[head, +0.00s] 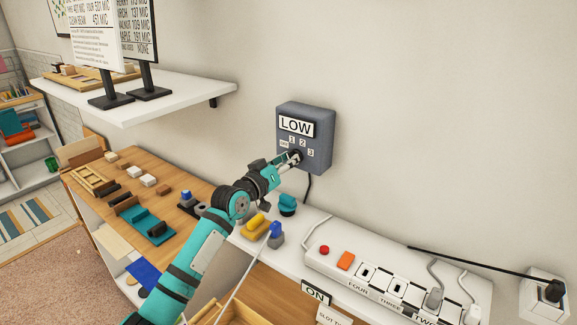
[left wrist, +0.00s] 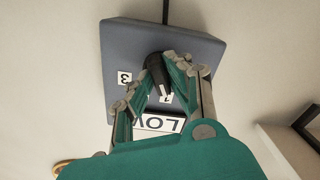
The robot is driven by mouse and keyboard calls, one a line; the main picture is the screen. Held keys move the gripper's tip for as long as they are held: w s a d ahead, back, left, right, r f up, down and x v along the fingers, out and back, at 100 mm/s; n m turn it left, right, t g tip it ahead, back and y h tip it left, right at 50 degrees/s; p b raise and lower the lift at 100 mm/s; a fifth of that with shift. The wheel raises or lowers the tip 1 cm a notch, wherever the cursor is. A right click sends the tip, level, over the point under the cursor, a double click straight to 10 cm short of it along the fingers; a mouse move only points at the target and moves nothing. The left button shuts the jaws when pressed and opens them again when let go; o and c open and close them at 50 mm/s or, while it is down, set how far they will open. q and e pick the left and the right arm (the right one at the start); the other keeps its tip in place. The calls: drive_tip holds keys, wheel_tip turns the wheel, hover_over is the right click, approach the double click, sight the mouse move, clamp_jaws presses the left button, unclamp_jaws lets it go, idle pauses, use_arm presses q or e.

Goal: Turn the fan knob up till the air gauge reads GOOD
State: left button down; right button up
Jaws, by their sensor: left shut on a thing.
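The grey fan control box (head: 324,118) is on the wall, with a white gauge plate (head: 296,126) reading LOW. Below the plate are small labels OFF, 1, 2 and 3. My left gripper (head: 294,158) reaches the lower front of the box and is shut on the black fan knob. In the left wrist view the knob (left wrist: 157,70) sits between the two fingertips, and the box (left wrist: 205,45) appears upside down. My right gripper is not in view.
A white power strip (head: 330,255) with a red button and an orange switch lies to the lower right. A wooden bench (head: 130,170) with small blocks and tools is at left. A white shelf (head: 180,90) with two signs is above it. The wall right of the box is bare.

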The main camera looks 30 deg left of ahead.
use_arm(q)
drive_tip(key=shift+m, duration=0.6)
drive_tip(key=c, duration=1.3)
unclamp_jaws()
drive_tip(key=shift+s, duration=0.1)
drive_tip(key=s, duration=0.4)
drive_tip(key=s+a, duration=0.1)
drive_tip(key=s, duration=0.6)
drive_tip(key=shift+s+a, duration=0.4)
idle(0.9)
